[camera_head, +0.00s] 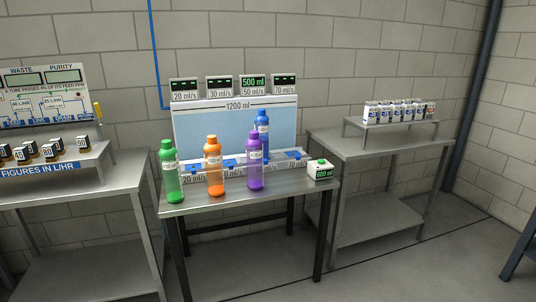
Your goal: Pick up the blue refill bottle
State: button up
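The blue refill bottle (262,122) stands upright at the back of the middle metal table (225,200), in front of a pale blue panel. Its lower part is hidden behind the purple bottle (255,163), which stands in front of it. An orange bottle (214,168) and a green bottle (169,172) stand upright to the left along the table's front. My gripper is not in view.
A low ledge with blue pads (294,154) runs behind the front bottles. A small box with a green display (320,170) stands at the table's right. More metal tables (380,146) stand on both sides. The floor in front is clear.

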aim_at(261, 121)
jog(key=i, duration=0.85)
jog(key=u, duration=0.05)
